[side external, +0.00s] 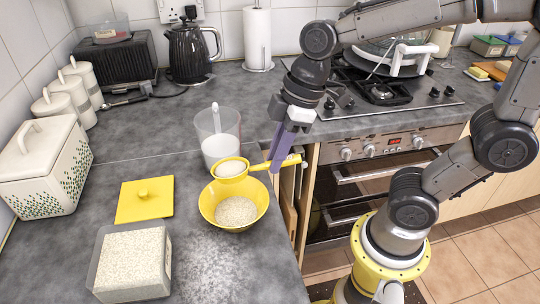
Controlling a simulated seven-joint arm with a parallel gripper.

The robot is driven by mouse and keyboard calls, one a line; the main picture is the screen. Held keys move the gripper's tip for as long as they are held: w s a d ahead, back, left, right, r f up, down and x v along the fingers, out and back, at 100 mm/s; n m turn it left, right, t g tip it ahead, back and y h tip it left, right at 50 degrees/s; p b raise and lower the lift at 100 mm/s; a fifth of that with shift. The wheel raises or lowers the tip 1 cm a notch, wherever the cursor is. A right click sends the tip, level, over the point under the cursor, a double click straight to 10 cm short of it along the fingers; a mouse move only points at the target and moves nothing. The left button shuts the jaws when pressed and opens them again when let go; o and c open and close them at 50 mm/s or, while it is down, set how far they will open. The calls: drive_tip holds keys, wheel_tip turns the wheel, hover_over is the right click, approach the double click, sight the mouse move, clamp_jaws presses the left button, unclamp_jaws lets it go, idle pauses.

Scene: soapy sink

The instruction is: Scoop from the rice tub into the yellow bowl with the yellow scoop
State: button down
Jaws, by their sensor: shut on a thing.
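My gripper (276,165) is shut on the yellow scoop's (258,167) handle and points down at the counter's right edge. The scoop's cup is above the back rim of the yellow bowl (208,203) and holds a white load. The yellow bowl stands on the counter with a heap of rice (236,211) in its bottom. The rice tub (168,272) is a clear square tub full of rice at the front left of the bowl. Its likely lid, a yellow square with a knob (143,200), lies flat behind the tub.
A clear jug (208,125) with white contents stands right behind the bowl and scoop. White grains lie scattered on the counter (215,265) in front of the bowl. A white bread bin (45,170) and several canisters (75,90) stand at the left. The counter drops off just right of the bowl.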

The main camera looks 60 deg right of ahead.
drive_tip(key=shift+f, duration=1.9)
drive_tip(key=shift+d+g, duration=0.1)
drive_tip(key=shift+g, duration=0.2)
drive_tip(key=g+y, duration=0.1)
drive_tip(key=r+m+g+y, duration=0.1)
drive_tip(key=y, duration=0.1)
drive_tip(key=g+y, duration=0.1)
drive_tip(key=shift+r+m+g+y, duration=0.35)
drive_tip(key=shift+m+g+y, duration=0.05)
drive_tip(key=r+n+t+h, duration=0.1)
drive_tip(key=t+h, duration=0.1)
drive_tip(key=shift+h, duration=0.3)
drive_tip(key=shift+r+n+t+h, duration=0.2)
drive_tip(key=shift+r+t+h, duration=0.05)
drive_tip(key=shift+t+h, duration=0.35)
drive_tip(key=shift+r+n+t+h, duration=0.2)
drive_tip(key=shift+t+h, duration=0.3)
drive_tip(key=shift+t, duration=0.1)
